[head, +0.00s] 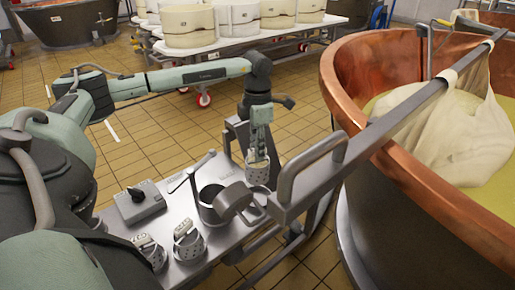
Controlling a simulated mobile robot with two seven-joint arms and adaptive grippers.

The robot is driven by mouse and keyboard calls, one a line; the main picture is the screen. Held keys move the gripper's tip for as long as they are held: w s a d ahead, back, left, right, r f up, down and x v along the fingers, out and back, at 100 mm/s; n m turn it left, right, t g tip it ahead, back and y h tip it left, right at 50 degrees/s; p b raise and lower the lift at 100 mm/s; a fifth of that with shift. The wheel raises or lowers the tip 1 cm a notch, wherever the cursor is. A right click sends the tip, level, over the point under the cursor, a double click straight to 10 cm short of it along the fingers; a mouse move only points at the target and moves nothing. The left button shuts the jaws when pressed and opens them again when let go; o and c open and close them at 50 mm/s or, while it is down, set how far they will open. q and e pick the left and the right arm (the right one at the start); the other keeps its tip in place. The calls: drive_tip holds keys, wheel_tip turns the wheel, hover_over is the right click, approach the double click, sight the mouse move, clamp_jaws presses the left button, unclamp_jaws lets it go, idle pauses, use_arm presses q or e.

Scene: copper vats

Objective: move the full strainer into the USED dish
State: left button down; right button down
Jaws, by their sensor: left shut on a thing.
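My left gripper (260,143) points down above the far end of the grey cart top. It is shut on a small grey perforated strainer (258,173). Whether that strainer is full, and whether it touches the surface under it, I cannot tell. Two more perforated strainers with light tags, a left one (151,253) and a right one (188,243), stand near the front edge of the cart. I cannot make out which thing is the USED dish; the lettering on the cart is too small to read. My right gripper is not in view.
A dark pot (211,206) and a tilted grey cylinder (234,199) stand mid-cart (172,207). A grey box with a knob (139,204) is at left. A metal bar (390,125) with a handle crosses to the copper vat (400,176), which holds a white cloth (455,135).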

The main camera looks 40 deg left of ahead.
use_arm(q)
drive_tip(key=shift+f+b, duration=2.45)
drive_tip(key=shift+f, duration=1.6)
drive_tip(key=shift+f+b, duration=0.35)
drive_tip(key=shift+f, duration=0.3)
drive_tip(key=c, duration=1.4)
unclamp_jaws()
wheel_tip(320, 180, up, 12)
drive_tip(key=shift+s, duration=0.1)
